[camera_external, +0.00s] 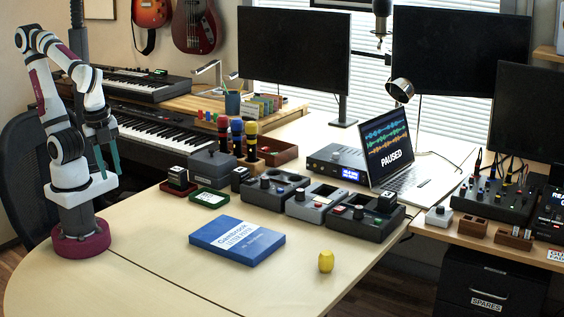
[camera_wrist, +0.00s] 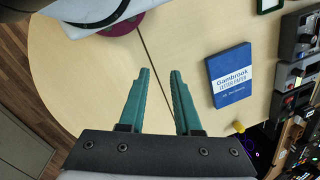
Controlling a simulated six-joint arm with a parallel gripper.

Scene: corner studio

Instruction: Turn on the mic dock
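Three grey dock-like units with knobs and recesses stand in a row at the middle of the desk: a left unit (camera_external: 264,197), a middle unit (camera_external: 303,210) and a right unit (camera_external: 352,227). I cannot tell which is the mic dock, or whether any is on; their labels are too small to read. They show partly at the right edge of the wrist view. My gripper (camera_external: 108,160) is raised at the far left, well away from the units. In the wrist view its teal fingers (camera_wrist: 160,73) are apart with nothing between them.
The desk's left front is clear.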

